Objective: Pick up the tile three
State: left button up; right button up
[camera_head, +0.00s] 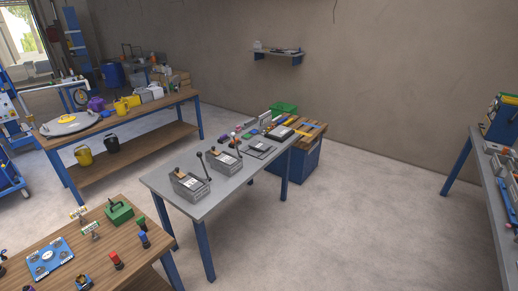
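Neither of my grippers shows in the head view. A grey-topped table (221,187) with blue legs stands in the middle. Two grey boxes with levers, a nearer one (188,184) and a farther one (223,160), stand on its near half. On its far half lie a flat grey piece with a dark face (261,148) and a similar piece (280,133), with small green and purple items near them. I cannot tell which thing, if any, is tile three; no number is readable.
A wooden bench (140,117) at the back left holds a round grey lid (70,124) and yellow containers. A wooden table (75,243) at the front left holds a blue plate (48,257) and several knobs. Another workbench (487,180) stands at the right. The floor between is clear.

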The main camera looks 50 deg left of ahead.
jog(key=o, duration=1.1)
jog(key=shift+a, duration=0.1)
